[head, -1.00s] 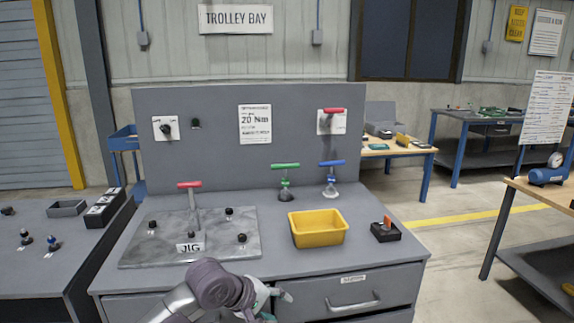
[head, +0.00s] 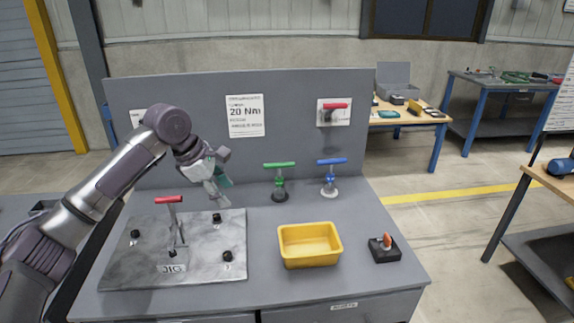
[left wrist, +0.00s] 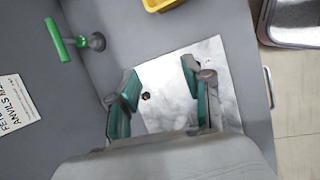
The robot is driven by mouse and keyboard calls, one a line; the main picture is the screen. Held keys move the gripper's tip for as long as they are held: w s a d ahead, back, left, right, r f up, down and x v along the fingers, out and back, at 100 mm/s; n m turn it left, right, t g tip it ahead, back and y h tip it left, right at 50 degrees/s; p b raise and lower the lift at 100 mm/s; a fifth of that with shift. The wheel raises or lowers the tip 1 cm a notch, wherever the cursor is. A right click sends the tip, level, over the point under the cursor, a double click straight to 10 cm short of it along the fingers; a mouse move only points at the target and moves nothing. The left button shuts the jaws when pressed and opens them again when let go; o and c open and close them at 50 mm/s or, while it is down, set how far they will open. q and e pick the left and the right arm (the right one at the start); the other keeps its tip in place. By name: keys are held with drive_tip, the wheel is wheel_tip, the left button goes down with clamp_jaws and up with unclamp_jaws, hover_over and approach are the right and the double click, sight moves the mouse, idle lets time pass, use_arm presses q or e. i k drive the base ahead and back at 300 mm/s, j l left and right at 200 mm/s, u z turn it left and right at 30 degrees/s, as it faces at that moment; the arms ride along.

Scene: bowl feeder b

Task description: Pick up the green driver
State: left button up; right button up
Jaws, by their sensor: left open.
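The green driver (head: 280,165) stands upright at the back of the bench, near the grey back panel, with its T-handle up and its tip in a dark holder. In the left wrist view the green driver (left wrist: 57,40) lies toward the upper left, outside my fingers. My left gripper (head: 217,184) is open and empty, above the jig plate's back edge and to the left of the green driver. Its two teal-padded fingers (left wrist: 160,88) are apart over the jig plate. My right gripper is not in view.
A blue driver (head: 331,162) stands just right of the green one. A red driver (head: 169,199) stands in the jig plate (head: 135,265), among black knobs. A yellow bin (head: 310,258) and a black holder with an orange part (head: 385,250) sit in front. Another red handle (head: 335,105) is on the panel.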

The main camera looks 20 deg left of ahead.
sight(279, 192)
drive_tip(key=i, duration=0.9)
